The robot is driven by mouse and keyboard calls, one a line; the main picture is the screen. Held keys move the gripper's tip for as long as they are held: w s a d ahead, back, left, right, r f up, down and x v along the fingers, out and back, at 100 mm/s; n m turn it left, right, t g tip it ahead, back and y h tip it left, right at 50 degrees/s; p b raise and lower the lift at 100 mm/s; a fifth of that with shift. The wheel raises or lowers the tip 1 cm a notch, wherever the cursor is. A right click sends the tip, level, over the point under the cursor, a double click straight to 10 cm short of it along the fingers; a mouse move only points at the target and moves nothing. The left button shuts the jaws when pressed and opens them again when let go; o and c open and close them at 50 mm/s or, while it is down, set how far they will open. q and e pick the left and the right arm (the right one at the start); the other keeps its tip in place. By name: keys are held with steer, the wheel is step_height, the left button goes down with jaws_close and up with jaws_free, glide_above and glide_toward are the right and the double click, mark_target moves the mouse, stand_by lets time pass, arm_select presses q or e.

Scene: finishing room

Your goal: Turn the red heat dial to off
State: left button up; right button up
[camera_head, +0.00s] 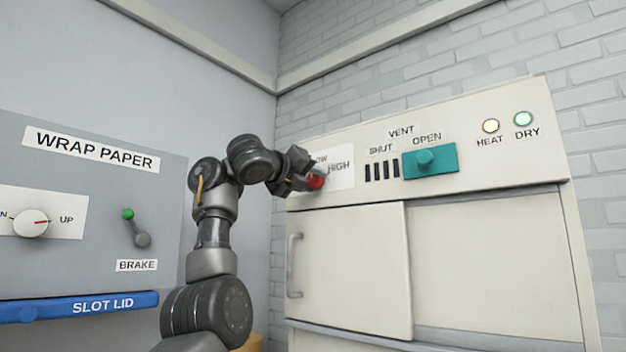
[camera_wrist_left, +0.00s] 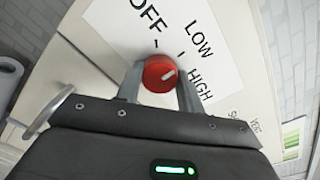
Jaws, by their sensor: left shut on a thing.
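The red heat dial (camera_head: 315,182) sits on the upper left of the cream cabinet's panel. The white label (camera_wrist_left: 185,30) reads OFF, LOW and HIGH. My left gripper (camera_head: 308,180) is shut on the dial, with one finger on each side of it, as the left wrist view (camera_wrist_left: 160,80) shows. In the head view the arm hides the OFF word. My right gripper is not in view.
A teal vent slider (camera_head: 430,161) is right of the dial, at OPEN. A cabinet door handle (camera_head: 294,265) is below. The wrap paper panel (camera_head: 95,180) with a brake lever (camera_head: 136,229) stands left.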

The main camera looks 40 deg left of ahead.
arm_select(q)
steer(key=shift+d, duration=0.15)
steer(key=shift+c, duration=0.4)
steer(key=shift+a, duration=0.2)
steer(key=shift+s+n+b, duration=0.15)
steer(key=shift+n+b, duration=0.35)
steer(key=shift+n, duration=0.7)
steer(key=n+b, duration=0.1)
steer(key=n, duration=0.2)
steer(key=shift+r, duration=0.1)
steer(key=n+b, duration=0.1)
steer(key=n, duration=0.5)
steer(key=shift+r, duration=0.1)
steer(key=shift+n+b, duration=0.3)
steer(key=o, duration=1)
